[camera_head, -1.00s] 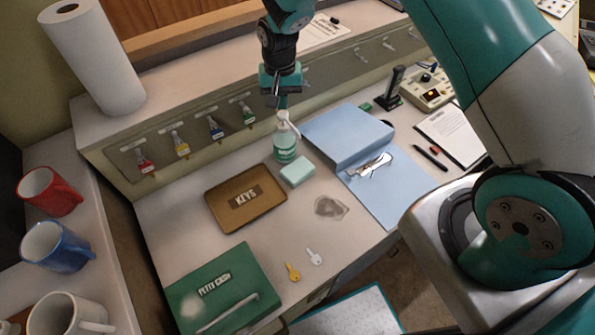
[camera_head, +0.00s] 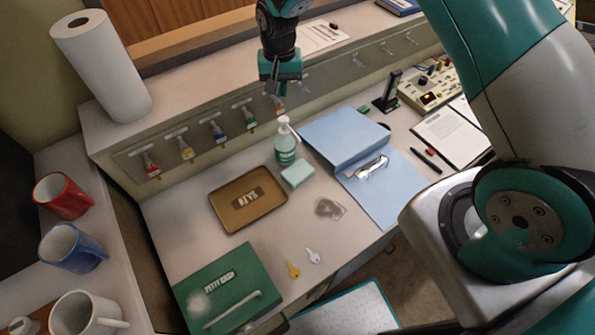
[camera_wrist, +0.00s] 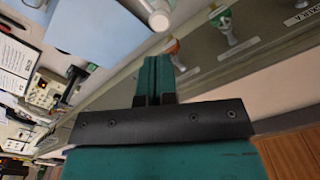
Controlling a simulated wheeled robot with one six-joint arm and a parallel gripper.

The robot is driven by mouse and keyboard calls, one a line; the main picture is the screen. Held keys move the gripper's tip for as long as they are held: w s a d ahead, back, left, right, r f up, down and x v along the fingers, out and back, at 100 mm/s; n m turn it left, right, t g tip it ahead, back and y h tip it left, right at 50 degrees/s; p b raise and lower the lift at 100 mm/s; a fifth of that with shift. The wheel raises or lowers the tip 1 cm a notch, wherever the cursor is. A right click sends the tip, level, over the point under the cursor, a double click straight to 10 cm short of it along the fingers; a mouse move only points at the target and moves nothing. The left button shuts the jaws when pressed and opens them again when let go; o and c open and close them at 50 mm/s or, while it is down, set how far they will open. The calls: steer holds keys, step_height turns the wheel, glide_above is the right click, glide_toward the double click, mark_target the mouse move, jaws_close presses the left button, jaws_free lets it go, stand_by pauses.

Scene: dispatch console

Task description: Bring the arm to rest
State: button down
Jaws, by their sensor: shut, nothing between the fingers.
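My gripper (camera_head: 274,88) is shut and empty. It hangs in the air at the upper middle of the head view, in front of the panel of key hooks and above the sanitizer bottle (camera_head: 286,143). In the wrist view its closed teal fingers (camera_wrist: 155,78) point toward the hook panel (camera_wrist: 260,45) and the bottle's white top (camera_wrist: 157,18). It seems to touch nothing, though its exact gap to the panel is hard to tell.
Hooks hold coloured key tags, such as the red one (camera_head: 152,170). The desk carries a KEYS tray (camera_head: 240,222), a green cash box (camera_head: 215,300), a blue folder (camera_head: 385,205), two loose keys and a soap-like block (camera_head: 298,174). Mugs (camera_head: 62,196) and a paper roll (camera_head: 103,65) stand left.

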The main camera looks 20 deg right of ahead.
stand_by(0.4)
steer(key=s+a+r+n+y+b, duration=0.2)
steer(key=s+r+n, duration=0.2)
steer(key=s+r, duration=0.45)
steer(key=s+a+r+n+y+b, duration=0.1)
steer(key=s+a+r+n+b, duration=0.15)
steer(key=s+r, duration=0.65)
steer(key=s+n+y+b, duration=0.1)
steer(key=s+n, duration=0.3)
steer(key=s, duration=0.9)
steer(key=shift+s+b, duration=0.3)
steer(key=shift+b, duration=0.05)
